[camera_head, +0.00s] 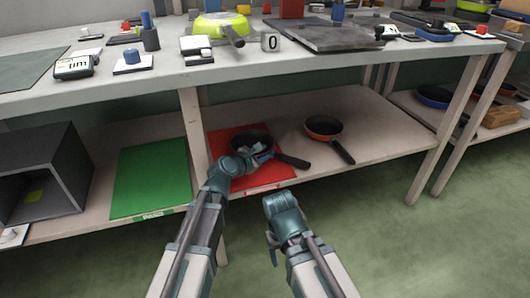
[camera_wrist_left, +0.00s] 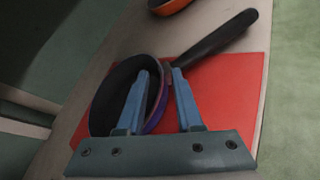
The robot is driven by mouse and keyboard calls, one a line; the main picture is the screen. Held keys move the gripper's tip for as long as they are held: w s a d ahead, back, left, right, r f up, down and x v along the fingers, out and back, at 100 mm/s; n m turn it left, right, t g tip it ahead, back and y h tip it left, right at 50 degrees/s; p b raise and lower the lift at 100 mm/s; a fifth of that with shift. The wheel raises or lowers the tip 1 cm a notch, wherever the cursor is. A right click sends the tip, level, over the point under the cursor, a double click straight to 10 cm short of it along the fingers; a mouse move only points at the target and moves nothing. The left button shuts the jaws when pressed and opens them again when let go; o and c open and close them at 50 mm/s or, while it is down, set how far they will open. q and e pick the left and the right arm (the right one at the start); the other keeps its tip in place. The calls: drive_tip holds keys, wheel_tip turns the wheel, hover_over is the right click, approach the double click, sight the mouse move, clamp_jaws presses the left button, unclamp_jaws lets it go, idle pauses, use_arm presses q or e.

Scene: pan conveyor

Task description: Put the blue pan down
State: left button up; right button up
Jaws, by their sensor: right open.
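The blue pan (camera_head: 265,137) has a dark inside and black handle and appears to rest on the red mat (camera_head: 222,151) on the lower shelf. Its blue-purple outer wall (camera_wrist_left: 156,118) shows in the left wrist view. My left gripper (camera_head: 258,150) is at the pan's near rim. In the left wrist view its fingers (camera_wrist_left: 160,72) stand apart on either side of the pan wall, with red mat visible between wall and finger. My right gripper (camera_head: 272,252) is open and empty, in front of the shelf and below the left one; its fingertips are partly hidden.
A green mat (camera_head: 150,180) lies left of the red mat, beyond a table leg (camera_head: 194,125). An orange pan (camera_head: 323,127) sits to the right on the shelf. A dark open box (camera_head: 45,170) stands at the left. The worktop (camera_head: 250,62) overhangs the shelf.

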use_arm(q)
drive_tip(key=p+v, duration=0.2)
drive_tip(key=v, duration=0.5)
idle(0.3)
